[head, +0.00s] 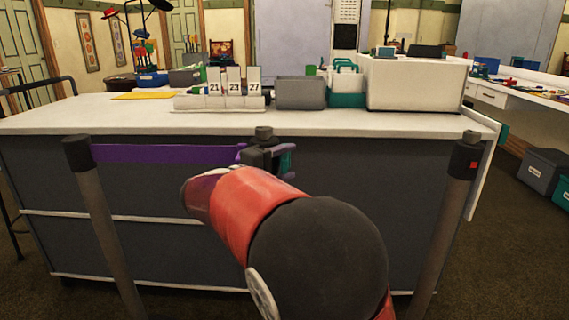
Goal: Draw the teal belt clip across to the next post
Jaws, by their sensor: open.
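The teal belt clip (285,162) shows as a small teal patch at the right side of the middle post's black head (264,134). A purple belt (165,153) runs from the left post (77,150) to the middle post. My gripper (291,163) is at the middle post's head, with its open fingers above and below the teal clip; whether they touch it I cannot tell. My red and black arm hides the hand and most of the middle post. The right post (465,158) has a black head with a red mark and no belt on it.
A long counter (130,122) stands close behind the posts. On it are number cards (233,88), a grey bin (300,92), a teal caddy (346,85) and a large white box (415,84). Grey bins (545,172) stand on the floor at right.

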